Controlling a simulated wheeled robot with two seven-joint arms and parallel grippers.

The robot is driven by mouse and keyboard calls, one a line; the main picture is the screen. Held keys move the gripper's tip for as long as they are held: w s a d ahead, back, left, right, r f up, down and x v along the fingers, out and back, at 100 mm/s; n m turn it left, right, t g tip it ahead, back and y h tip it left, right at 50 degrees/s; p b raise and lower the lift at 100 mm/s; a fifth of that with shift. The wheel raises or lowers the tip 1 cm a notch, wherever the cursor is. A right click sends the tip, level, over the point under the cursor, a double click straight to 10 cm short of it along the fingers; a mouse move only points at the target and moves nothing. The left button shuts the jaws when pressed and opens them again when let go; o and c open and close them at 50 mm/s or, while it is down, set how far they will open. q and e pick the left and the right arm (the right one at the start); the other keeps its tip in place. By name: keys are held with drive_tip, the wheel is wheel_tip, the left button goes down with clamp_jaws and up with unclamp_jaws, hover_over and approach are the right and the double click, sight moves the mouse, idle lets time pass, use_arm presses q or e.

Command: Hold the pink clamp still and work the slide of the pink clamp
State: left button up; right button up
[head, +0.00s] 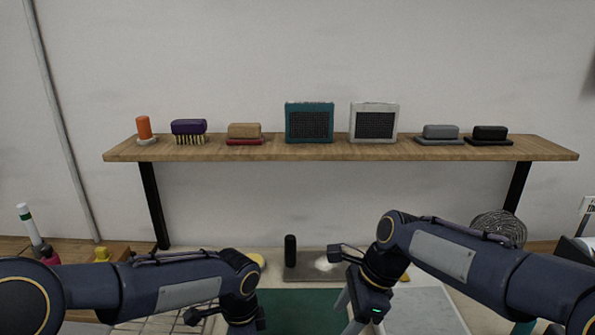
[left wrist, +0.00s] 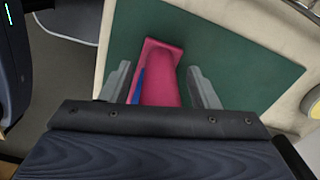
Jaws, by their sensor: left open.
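The pink clamp (left wrist: 163,62) lies on the green mat (left wrist: 240,75) in the left wrist view, with a blue part along its left side. My left gripper (left wrist: 157,84) is open, with one finger on each side of the clamp and a gap visible at both sides. The clamp's near end is hidden behind the gripper body. In the head view the clamp is out of sight, and only my left wrist shows at the bottom edge. My right gripper (head: 350,310) points down over the mat's right part; its fingertips are cut off or unclear.
A wooden shelf (head: 350,151) on the wall holds brushes, blocks and two framed grilles. A grey tray (head: 305,271) with a black cylinder (head: 290,250) lies behind the mat. A coiled wire bundle (head: 498,228) stands at right. A white-and-green marker (head: 27,222) stands at left.

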use_arm(q)
wheel_tip(320, 180, up, 11)
drive_tip(key=shift+f, duration=0.1)
drive_tip(key=shift+r, duration=0.35)
drive_tip(key=shift+a+r, duration=0.1)
drive_tip(key=shift+r, duration=0.15)
drive_tip(key=s+a+n+t+h, duration=0.2)
drive_tip(key=s+a+n, duration=0.75)
drive_tip(key=s, duration=0.25)
drive_tip(key=s+a+f+n+t+h, duration=0.1)
drive_tip(key=s+f+n+t, duration=0.2)
drive_tip(key=s+n, duration=0.4)
drive_tip(key=shift+s+a+f+n+t+h, duration=0.35)
drive_tip(key=shift+s+f, duration=0.2)
drive_tip(key=shift+s, duration=0.4)
use_arm(e)
drive_tip(key=s+d+n+t, duration=0.3)
drive_tip(key=s+d+n, duration=0.2)
drive_tip(key=s+n, duration=0.3)
drive_tip(key=s+d+f+n+t, duration=0.1)
drive_tip(key=s+d+n+t, duration=0.1)
drive_tip(key=s+d+n, duration=0.3)
drive_tip(key=s+n, duration=0.3)
drive_tip(key=s, duration=0.4)
drive_tip(key=shift+s+f+n+t+h, duration=0.2)
drive_tip(key=shift+f+n+t+h, duration=0.1)
drive_tip(key=shift+t, duration=0.1)
